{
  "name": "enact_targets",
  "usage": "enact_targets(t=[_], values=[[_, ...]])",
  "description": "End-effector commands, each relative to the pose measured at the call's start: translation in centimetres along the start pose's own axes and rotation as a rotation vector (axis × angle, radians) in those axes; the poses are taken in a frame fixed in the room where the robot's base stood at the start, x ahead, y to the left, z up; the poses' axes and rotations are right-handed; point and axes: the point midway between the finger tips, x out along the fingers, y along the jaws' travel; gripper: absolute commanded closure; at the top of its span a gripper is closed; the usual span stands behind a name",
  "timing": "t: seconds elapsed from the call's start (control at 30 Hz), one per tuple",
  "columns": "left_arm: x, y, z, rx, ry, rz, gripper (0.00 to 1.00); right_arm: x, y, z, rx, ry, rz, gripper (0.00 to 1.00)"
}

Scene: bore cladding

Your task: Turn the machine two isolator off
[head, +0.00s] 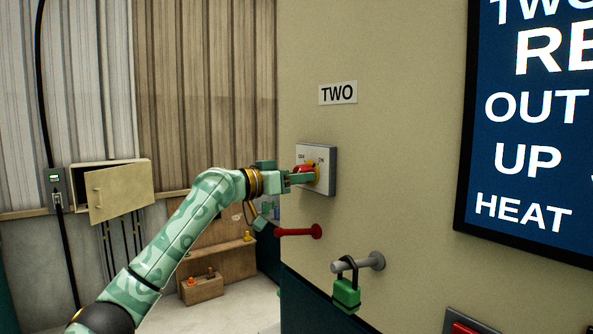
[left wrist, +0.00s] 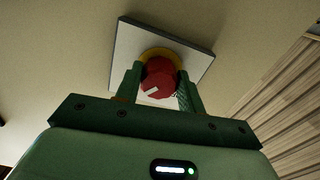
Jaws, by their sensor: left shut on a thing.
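The machine two isolator is a grey plate (head: 329,160) on the beige panel, under a sign reading TWO (head: 338,93). Its red knob (head: 303,169) sits on a yellow ring. My left gripper (head: 302,177) is at the plate, with its fingers around the knob. In the left wrist view the red knob (left wrist: 158,80), with a white mark, sits between the two fingers of my left gripper (left wrist: 158,88), and the grey plate (left wrist: 190,45) is behind it. The small lettering on the plate is too small to read surely. My right gripper is not in view.
Below the isolator, a red peg (head: 300,231) and a grey peg (head: 358,264) stick out from the panel. A green padlock (head: 346,292) hangs on the grey peg. A blue sign (head: 535,130) is at right. A wall cabinet (head: 118,190) and wooden bench (head: 225,255) stand behind.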

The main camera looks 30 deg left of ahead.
Motion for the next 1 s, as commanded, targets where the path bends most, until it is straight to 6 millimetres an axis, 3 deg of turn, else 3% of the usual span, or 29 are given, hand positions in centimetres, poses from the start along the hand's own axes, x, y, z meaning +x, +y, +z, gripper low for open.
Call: enact_targets(t=[0.03, 0.5, 1.0], values=[[0.0, 0.1, -0.6, -0.032, -0.002, -0.001, 0.84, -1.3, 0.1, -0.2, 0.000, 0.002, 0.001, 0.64], [0.0, 0.2, -0.8, -0.466, 0.000, -0.002, 0.84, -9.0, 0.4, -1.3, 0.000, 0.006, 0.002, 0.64], [0.0, 0.3, -0.8, -0.942, 0.004, -0.001, 0.84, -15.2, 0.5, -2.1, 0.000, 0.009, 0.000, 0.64]])
